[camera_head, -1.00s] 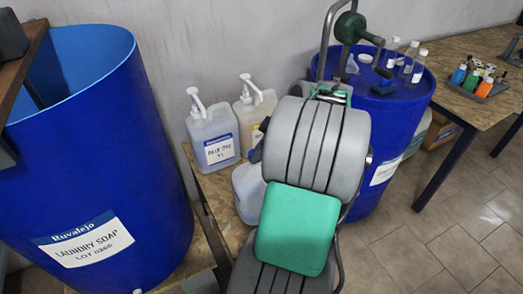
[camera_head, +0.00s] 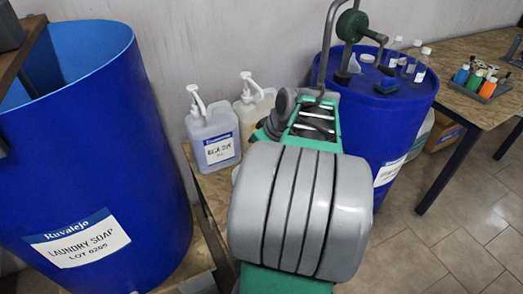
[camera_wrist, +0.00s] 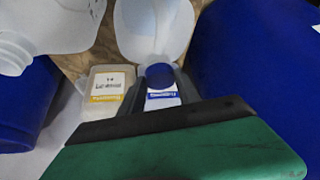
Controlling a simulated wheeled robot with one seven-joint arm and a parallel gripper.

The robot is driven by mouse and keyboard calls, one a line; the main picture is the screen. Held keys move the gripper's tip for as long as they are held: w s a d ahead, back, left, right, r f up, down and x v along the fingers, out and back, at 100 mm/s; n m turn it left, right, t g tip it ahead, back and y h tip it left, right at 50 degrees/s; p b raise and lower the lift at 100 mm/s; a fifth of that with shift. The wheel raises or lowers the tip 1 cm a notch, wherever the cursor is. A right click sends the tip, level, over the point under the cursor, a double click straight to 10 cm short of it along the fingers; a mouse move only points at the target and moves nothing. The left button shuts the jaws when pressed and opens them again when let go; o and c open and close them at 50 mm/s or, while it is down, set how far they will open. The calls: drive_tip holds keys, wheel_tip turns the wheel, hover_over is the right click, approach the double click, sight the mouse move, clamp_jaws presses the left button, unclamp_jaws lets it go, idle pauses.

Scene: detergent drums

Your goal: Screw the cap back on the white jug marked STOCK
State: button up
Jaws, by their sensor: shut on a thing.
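In the wrist view my gripper (camera_wrist: 160,78) is shut on a blue cap (camera_wrist: 159,75), seen between its two dark fingertips. A pale white jug (camera_wrist: 155,28) stands just beyond the cap; I cannot tell whether they touch. Another whitish jug (camera_wrist: 60,22) at the upper left shows an open threaded neck. No STOCK marking is readable, so I cannot tell which jug is meant. In the head view my arm hides the gripper, the cap and most of the low bench.
Two pump jugs, one grey (camera_head: 213,135) and one cream (camera_head: 252,110), stand by the wall. A blue soap drum (camera_head: 95,150) is at left. Another blue drum (camera_head: 385,110) at right carries a hand pump (camera_head: 352,25) and small bottles. Beyond is a table (camera_head: 470,115) with a bottle tray.

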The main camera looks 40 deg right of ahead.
drive_tip(key=shift+f, duration=0.1)
drive_tip(key=m+h+b, duration=0.1)
drive_tip(key=m, duration=0.1)
drive_tip(key=m+h+b, duration=0.1)
drive_tip(key=m, duration=0.1)
drive_tip(key=shift+w+a+f+m+b, duration=0.1)
drive_tip(key=shift+a+m+b, duration=0.2)
drive_tip(key=shift+a+b, duration=0.05)
drive_tip(key=shift+m+g+h, duration=0.4)
drive_tip(key=shift+m+h, duration=0.1)
drive_tip(key=shift+m, duration=0.1)
drive_tip(key=shift+a+m+b, duration=0.15)
drive_tip(key=shift+m+b, duration=0.3)
drive_tip(key=shift+m, duration=0.05)
drive_tip(key=m, duration=0.1)
drive_tip(key=m+g+h, duration=0.1)
drive_tip(key=m, duration=0.1)
drive_tip(key=shift+w+a+h, duration=0.2)
drive_tip(key=shift+h, duration=0.1)
drive_tip(key=shift+s+d+m+g, duration=0.15)
drive_tip(key=shift+m+g, duration=0.35)
drive_tip(key=shift+m, duration=0.4)
drive_tip(key=o, duration=1.1)
